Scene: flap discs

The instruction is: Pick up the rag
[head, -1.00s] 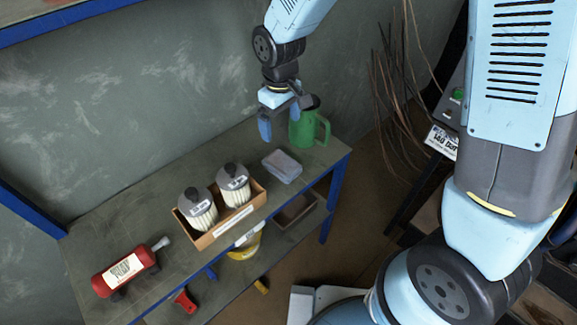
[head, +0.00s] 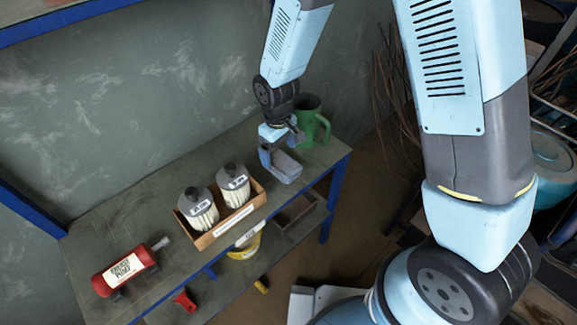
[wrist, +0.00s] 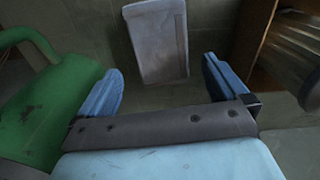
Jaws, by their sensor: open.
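The rag is a pale grey folded cloth lying on the top of the workbench (head: 130,215). In the wrist view the rag (wrist: 156,42) lies ahead of the fingers, roughly midway between them, with a darker strip along its right side. In the head view the rag (head: 288,170) is partly hidden by my gripper (head: 278,160), which hangs low over it. In the wrist view my gripper (wrist: 163,68) has its two blue fingers wide apart with nothing between them. I cannot tell the exact height of the fingertips above the rag.
A green jug (head: 308,122) stands close beside my gripper, and shows at left in the wrist view (wrist: 45,115). A cardboard box (head: 232,219) with two filter canisters is on the other side.

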